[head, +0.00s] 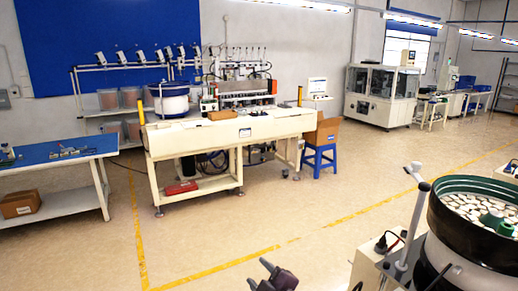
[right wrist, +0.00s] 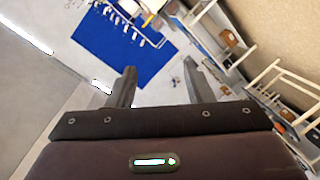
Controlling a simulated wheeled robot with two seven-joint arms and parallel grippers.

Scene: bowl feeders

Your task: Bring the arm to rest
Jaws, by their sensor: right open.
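My right gripper (head: 270,280) shows at the bottom edge of the head view, dark and cut off by the frame. Its two fingers stand apart in the right wrist view (right wrist: 160,85), with nothing between them but the distant room. It is open and empty, and touches nothing that I can see. The rest of the right arm is hidden below the head view. My left gripper is in neither view.
A bowl feeder (head: 480,225) with a dark green rim, full of pale parts, stands close at the right. A long workbench (head: 230,127) is in the middle distance and a blue-topped table (head: 60,153) at the left. Open floor (head: 240,225) with yellow lines lies between.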

